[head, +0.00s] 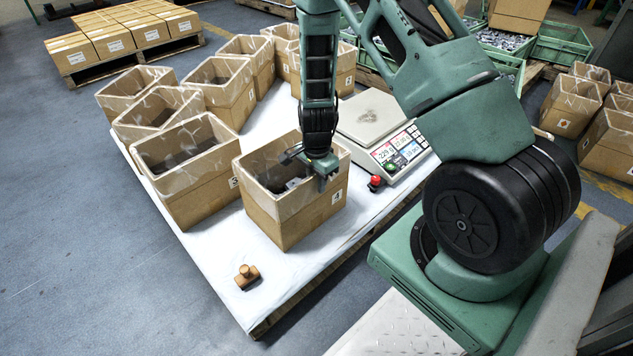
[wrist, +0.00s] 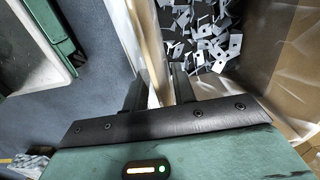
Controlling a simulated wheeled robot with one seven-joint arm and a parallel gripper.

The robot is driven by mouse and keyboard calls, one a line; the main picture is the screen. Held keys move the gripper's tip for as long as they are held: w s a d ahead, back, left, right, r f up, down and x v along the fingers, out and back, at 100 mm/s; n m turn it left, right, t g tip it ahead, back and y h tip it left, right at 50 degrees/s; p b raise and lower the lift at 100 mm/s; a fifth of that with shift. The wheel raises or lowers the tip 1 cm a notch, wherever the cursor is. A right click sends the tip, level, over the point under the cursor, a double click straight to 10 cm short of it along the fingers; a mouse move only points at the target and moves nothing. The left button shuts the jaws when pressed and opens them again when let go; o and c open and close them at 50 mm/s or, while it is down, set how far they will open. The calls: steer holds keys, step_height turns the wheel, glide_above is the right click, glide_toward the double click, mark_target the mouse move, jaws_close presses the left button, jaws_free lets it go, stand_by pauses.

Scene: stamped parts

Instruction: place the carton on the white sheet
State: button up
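The carton (head: 300,214), an open brown box with a pale liner and a label on its side, stands upright at the front of the white sheet (head: 215,255). Its base appears to rest on the sheet. In the wrist view, grey stamped parts (wrist: 207,38) lie inside it. My gripper (head: 323,172) is at the carton's right-hand rim. In the wrist view, its dark fingers (wrist: 158,94) stand on either side of the carton's wall (wrist: 148,45), apart, with a small gap showing. I cannot see the fingertips' contact with the wall clearly.
A similar carton (head: 187,190) stands close on the left, with several more behind. A small brown object (head: 247,276) lies on the sheet's front, which is otherwise clear.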

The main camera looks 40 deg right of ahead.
step_height(320, 180, up, 11)
steer(key=p, duration=0.5)
steer(key=shift+r, duration=0.2)
steer(key=s+a+r+n+y, duration=0.1)
steer(key=s+a+r+n, duration=0.2)
steer(key=a+r+n, duration=0.55)
steer(key=s+a+r+n+y, duration=0.1)
steer(key=s+a+r+n, duration=0.3)
steer(key=a, duration=0.8)
steer(key=s+a+r+n, duration=0.3)
steer(key=s+r+n, duration=0.1)
steer(key=s+n, duration=0.2)
steer(key=s+a+r+n+h, duration=0.1)
steer(key=s+a+r+n, duration=0.2)
steer(key=s+n, duration=0.4)
steer(key=shift+s+a+r, duration=0.2)
steer(key=shift+s+r, duration=0.7)
steer(key=shift+s, duration=0.15)
